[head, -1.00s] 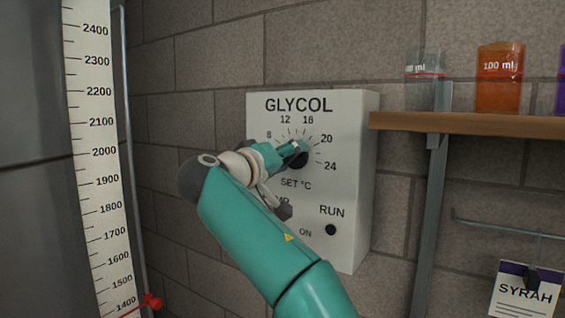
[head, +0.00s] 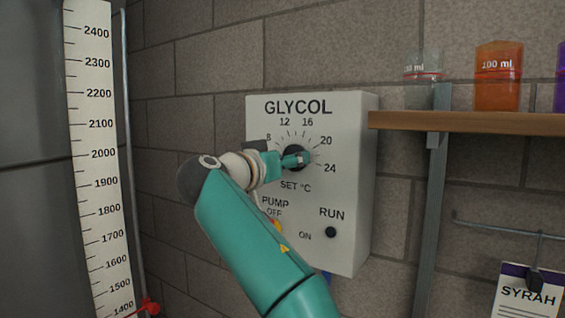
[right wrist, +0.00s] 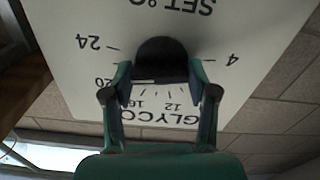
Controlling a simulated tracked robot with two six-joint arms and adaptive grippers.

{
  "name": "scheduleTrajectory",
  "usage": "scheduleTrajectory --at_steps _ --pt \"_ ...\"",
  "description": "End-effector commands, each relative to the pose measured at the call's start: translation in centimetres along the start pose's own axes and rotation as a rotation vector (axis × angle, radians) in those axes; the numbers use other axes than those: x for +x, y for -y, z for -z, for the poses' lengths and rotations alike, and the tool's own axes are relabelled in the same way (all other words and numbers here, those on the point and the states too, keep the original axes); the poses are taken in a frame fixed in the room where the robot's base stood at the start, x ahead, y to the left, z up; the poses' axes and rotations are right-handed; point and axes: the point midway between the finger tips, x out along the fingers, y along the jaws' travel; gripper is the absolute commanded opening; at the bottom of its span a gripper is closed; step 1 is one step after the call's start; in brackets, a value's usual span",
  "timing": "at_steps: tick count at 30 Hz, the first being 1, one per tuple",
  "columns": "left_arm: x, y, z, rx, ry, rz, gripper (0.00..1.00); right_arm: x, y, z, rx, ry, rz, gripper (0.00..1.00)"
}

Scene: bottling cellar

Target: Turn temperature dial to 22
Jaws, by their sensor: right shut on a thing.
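In the right wrist view the panel appears upside down, and the dark dial (right wrist: 163,58) sits between the two fingertips (right wrist: 160,78). A white line shows at the dial's lower edge, on the side of the 20; its exact reading is unclear. My left gripper is out of view.
Below the dial are a PUMP switch, partly hidden by my arm, and a black RUN button (head: 331,232). A wooden shelf (head: 480,121) with beakers is at right. A tall level scale (head: 100,153) stands at left.

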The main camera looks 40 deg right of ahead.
Motion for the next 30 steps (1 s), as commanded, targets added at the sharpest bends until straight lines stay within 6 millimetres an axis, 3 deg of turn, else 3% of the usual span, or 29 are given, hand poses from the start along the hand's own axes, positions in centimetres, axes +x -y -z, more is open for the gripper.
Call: scheduleTrajectory --at_steps 9,10,14,25,30 --pt "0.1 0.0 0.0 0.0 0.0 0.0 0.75 0.3 -0.2 -0.4 0.001 0.011 -0.01 0.23" --pt "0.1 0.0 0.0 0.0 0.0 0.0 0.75 0.3 -0.2 -0.4 0.001 0.011 -0.01 0.6" --pt "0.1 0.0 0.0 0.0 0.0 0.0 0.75 0.2 -0.2 -0.3 0.001 0.008 -0.008 0.81" --pt "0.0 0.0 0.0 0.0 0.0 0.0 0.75 0.0 -0.1 -0.1 0.0 0.003 -0.004 0.83" --pt "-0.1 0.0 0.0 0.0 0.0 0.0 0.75 -1.2 0.0 -0.1 -0.001 0.003 -0.001 0.83"
